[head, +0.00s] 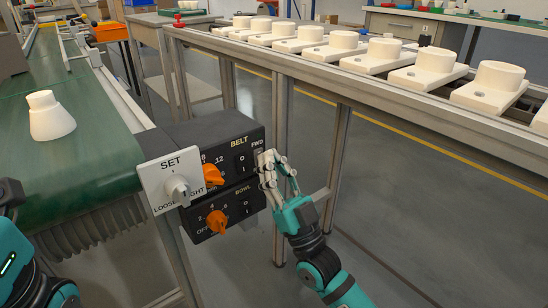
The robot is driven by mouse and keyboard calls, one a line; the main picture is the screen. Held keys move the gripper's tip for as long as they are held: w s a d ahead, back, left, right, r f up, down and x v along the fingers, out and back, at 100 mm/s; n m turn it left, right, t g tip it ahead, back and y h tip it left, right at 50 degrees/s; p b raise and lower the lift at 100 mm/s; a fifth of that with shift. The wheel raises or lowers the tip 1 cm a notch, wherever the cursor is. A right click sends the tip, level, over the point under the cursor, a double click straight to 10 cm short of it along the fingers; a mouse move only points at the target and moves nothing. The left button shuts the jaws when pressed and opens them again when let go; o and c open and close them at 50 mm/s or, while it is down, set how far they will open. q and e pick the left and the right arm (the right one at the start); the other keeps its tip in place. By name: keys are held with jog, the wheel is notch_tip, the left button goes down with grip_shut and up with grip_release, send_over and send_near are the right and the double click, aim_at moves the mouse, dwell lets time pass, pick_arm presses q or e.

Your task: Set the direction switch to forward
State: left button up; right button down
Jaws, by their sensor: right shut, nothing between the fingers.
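The black control box (205,133) has an upper panel marked BELT and a lower one marked BOWL. The FWD label (257,143) is at the upper right of the BELT panel. The direction switch under it is mostly hidden by my right gripper, so I cannot tell its position. My right gripper (267,160) is shut and empty, with its fingertips at the panel's right edge, just below FWD. I cannot tell whether they touch the switch. Of my left arm only teal and dark links show at the lower left; its gripper is out of view.
Orange knobs (213,175) and 0/1 switches are on the box. A white SET plate (168,180) with a knob stands left of it. A white bulb-like part (50,116) stands on the green belt (90,160). A rack (300,70) of several white holders is at right.

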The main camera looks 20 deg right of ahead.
jog(key=v, duration=1.2)
jog(key=shift+f, duration=0.1)
